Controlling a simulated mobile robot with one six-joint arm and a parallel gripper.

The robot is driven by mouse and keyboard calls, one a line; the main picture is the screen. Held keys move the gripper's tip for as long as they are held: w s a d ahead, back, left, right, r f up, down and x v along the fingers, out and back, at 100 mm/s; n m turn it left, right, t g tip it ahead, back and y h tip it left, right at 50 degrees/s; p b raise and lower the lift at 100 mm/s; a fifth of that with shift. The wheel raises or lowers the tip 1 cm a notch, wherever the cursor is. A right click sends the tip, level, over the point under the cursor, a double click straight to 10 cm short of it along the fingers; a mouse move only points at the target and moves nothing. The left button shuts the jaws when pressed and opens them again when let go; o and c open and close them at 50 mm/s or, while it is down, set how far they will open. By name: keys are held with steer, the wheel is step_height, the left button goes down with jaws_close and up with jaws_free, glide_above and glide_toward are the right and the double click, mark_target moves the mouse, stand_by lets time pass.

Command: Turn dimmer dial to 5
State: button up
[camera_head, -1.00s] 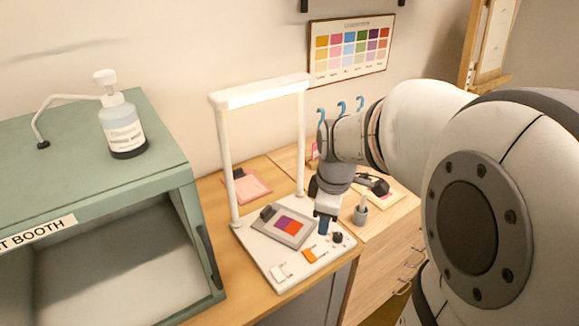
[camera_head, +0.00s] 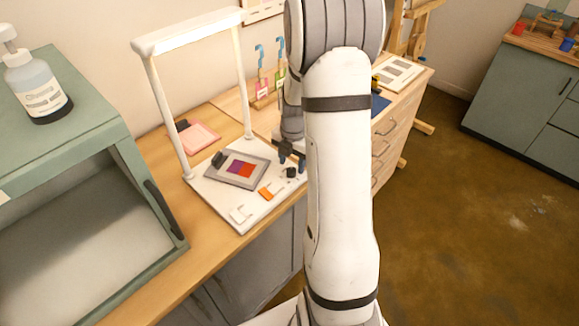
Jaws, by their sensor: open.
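The dimmer dial (camera_head: 291,172) is a small black knob on the right part of the white base board (camera_head: 237,222) of the lamp stand. An orange switch (camera_head: 266,194) and a white switch (camera_head: 240,214) sit in a row to its left. My gripper (camera_head: 291,160) is open, pointing down just behind and above the dial, with its dark fingers near it. I cannot tell whether they touch the dial. The dial's markings are too small to read. My white arm hides the area right of the board.
A white lamp frame (camera_head: 192,31) arches over the board. A grey clipboard with colour swatches (camera_head: 235,168) lies on the board. A pink pad (camera_head: 198,137) lies behind. The green booth (camera_head: 100,110) with a pump bottle (camera_head: 38,85) stands at left. Floor is free at right.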

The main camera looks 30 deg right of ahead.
mark_target(291, 172)
steer(key=shift+f, duration=1.45)
steer(key=shift+c, duration=0.3)
